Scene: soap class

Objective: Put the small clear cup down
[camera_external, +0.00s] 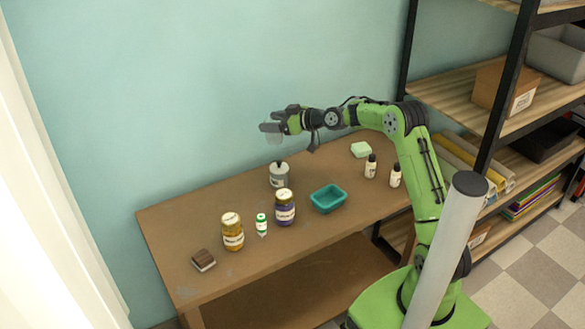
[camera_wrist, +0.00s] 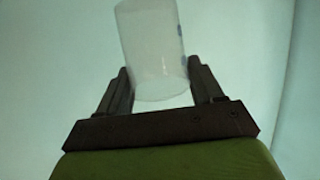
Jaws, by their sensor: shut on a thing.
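The small clear cup (camera_wrist: 156,50) is between the two dark fingers of my gripper (camera_wrist: 162,88) in the wrist view, slightly tilted. In the external view, my gripper (camera_external: 272,128) is held above the back of the wooden table, and the cup (camera_external: 273,138) shows faintly as a pale shape at the fingers. My gripper is shut on the cup, which is clear of the table and above the grey-white jar with a dark top (camera_external: 279,175).
The table (camera_external: 180,225) also holds a yellow jar (camera_external: 232,232), purple jar (camera_external: 285,208), small green-white bottle (camera_external: 262,224), teal tray (camera_external: 328,199), brown-topped block (camera_external: 203,260), green soap (camera_external: 361,149) and two dark-capped bottles (camera_external: 371,167). The back left of the table is bare. A shelf rack (camera_external: 500,120) stands right.

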